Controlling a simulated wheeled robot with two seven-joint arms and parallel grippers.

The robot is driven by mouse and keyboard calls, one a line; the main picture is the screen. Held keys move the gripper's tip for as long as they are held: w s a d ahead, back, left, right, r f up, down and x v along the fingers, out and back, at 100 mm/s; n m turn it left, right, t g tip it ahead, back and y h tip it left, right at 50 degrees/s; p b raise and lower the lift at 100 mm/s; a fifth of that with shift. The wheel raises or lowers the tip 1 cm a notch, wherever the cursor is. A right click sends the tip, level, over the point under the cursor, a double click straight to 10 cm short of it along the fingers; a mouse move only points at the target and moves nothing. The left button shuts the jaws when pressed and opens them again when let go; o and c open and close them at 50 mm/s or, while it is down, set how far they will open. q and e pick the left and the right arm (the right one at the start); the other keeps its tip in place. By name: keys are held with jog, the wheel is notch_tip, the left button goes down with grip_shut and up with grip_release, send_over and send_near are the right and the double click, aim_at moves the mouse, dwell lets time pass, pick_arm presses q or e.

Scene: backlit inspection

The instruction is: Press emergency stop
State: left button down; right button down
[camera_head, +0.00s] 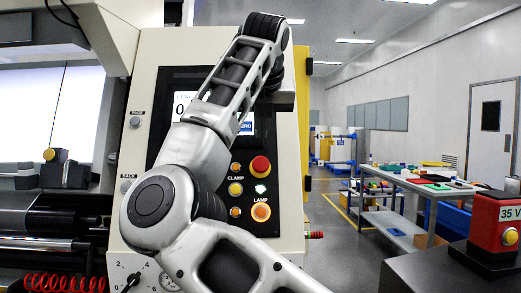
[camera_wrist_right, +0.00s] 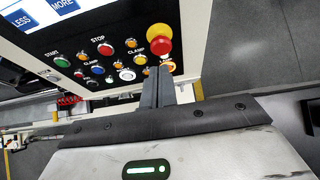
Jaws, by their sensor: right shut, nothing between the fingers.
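The emergency stop is a red mushroom button on a yellow base (camera_head: 261,166), on the cream machine's control panel (camera_head: 292,200). It also shows in the right wrist view (camera_wrist_right: 158,38), standing out from the panel and not covered. My right gripper (camera_wrist_right: 161,73) is shut and empty. In that view its fingertips lie just below the red button, over the edge of the orange lamp button; I cannot tell the gap to the panel. In the head view my right arm crosses the panel and the fingertips cannot be made out. My left gripper is not in view.
Several small buttons surround the stop, including an orange lamp button (camera_head: 261,211) and a yellow clamp button (camera_head: 235,189). A red box with a yellow button (camera_head: 488,218) stands at the right. A workbench (camera_head: 433,188) is farther back, with open floor before it.

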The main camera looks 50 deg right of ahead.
jog(key=v, duration=0.7)
jog(key=shift+s+a, duration=0.2)
jog(key=shift+d, duration=0.1)
